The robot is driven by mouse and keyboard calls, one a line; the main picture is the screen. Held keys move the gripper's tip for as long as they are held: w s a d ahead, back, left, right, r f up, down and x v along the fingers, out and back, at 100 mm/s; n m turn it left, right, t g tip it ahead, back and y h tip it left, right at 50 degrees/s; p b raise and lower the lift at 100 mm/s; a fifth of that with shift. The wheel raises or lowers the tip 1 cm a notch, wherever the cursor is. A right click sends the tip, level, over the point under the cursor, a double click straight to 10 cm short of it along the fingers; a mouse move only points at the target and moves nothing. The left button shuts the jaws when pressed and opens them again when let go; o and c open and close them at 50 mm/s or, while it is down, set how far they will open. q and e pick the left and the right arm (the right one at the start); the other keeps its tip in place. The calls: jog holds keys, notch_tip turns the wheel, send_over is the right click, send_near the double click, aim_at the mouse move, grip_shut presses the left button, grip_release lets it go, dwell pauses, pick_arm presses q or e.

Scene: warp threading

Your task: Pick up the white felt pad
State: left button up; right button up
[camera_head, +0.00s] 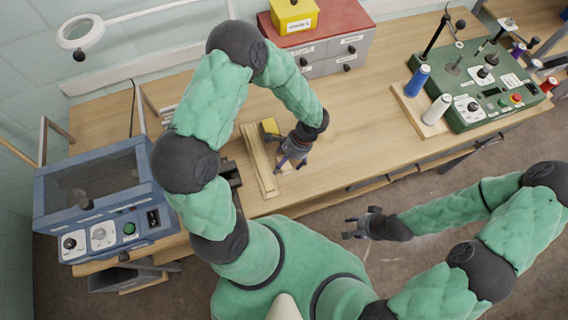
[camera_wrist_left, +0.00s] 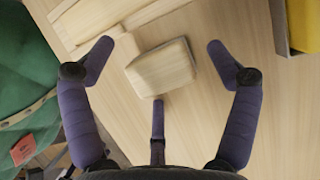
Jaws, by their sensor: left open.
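A pale, cream-coloured block-like piece (camera_wrist_left: 162,70) with rounded edges lies on the wooden table in the left wrist view. It looks more beige than white, and I take it for the felt pad. In the head view only a small pale part of it (camera_head: 286,168) shows beside my left gripper (camera_head: 287,160). My left gripper is open above the piece, its purple fingers (camera_wrist_left: 159,52) spread on both sides of it and apart from it. My right gripper (camera_head: 349,226) is open and empty, out over the floor in front of the table.
Long wooden slats (camera_head: 259,165) lie just left of the piece. A yellow object (camera_head: 270,127) stands close behind it. A blue machine (camera_head: 95,195) is at the left, drawers (camera_head: 340,50) at the back, and a green machine with spools (camera_head: 480,95) at the right. The table's middle is clear.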

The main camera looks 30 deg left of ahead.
pick_arm(q)
jog(key=c, duration=1.4)
jog(key=shift+o, duration=0.2)
jog(key=shift+r, duration=0.1)
jog(key=shift+r, duration=0.5)
notch_tip(320, 180, up, 2)
jog(key=shift+d+r, duration=0.1)
jog(key=shift+r, duration=0.1)
jog(key=s+d+r+p, duration=0.1)
jog(key=s+d+r, duration=0.1)
jog(key=r, duration=0.3)
jog(key=shift+s+d, duration=0.2)
jog(key=shift+s, duration=0.6)
jog(key=s+d+r, duration=0.1)
jog(key=s, duration=0.1)
jog(key=s+d+r, duration=0.1)
jog(key=s+d, duration=0.1)
jog(key=s+d+r+p, duration=0.1)
jog(key=s+r, duration=0.1)
jog(key=shift+s+d, duration=0.3)
jog(key=shift+s, duration=0.1)
jog(key=shift+s+d+r, duration=0.25)
jog(key=shift+s+d, duration=0.15)
jog(key=shift+s, duration=0.2)
